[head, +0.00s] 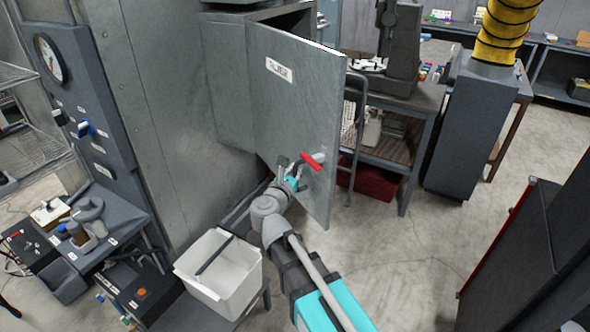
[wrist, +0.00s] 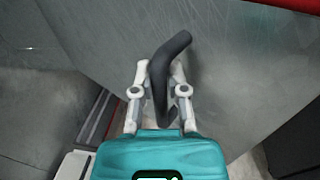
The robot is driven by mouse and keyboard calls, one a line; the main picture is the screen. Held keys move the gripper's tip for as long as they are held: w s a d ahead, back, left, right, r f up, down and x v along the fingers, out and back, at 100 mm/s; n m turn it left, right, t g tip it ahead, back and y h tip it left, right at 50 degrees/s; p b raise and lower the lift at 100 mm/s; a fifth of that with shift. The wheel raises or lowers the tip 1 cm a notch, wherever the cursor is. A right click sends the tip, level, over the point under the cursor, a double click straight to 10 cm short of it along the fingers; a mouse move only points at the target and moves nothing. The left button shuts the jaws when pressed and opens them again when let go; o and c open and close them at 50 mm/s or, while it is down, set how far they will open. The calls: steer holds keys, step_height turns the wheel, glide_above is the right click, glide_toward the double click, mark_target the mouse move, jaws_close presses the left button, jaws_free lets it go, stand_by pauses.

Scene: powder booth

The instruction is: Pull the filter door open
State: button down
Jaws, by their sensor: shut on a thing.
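The filter door (head: 290,110) is a grey metal panel with a white label near its top. It stands swung out at an angle from the grey cabinet. A red lever (head: 311,161) sits on its face. In the wrist view the dark curved door handle (wrist: 173,52) runs between my fingers, with the door's grey face (wrist: 240,75) behind it. My gripper (wrist: 161,80) is shut on this handle. In the head view my gripper (head: 290,168) is at the door's lower part, below and left of the red lever, and hides most of the handle.
A white bin (head: 222,275) stands below, left of my arm. A panel with a gauge (head: 49,58) is at the left. A workbench (head: 405,95) and a dark cabinet with a yellow hose (head: 505,32) stand behind the door. Floor (head: 400,245) right of the door is clear.

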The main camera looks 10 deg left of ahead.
steer(key=c, duration=0.6)
jaws_free()
steer(key=shift+c, duration=0.2)
steer(key=shift+s, duration=0.1)
steer(key=s+a, duration=0.2)
steer(key=s, duration=0.9)
steer(key=shift+s, duration=0.3)
steer(key=shift+a, duration=0.1)
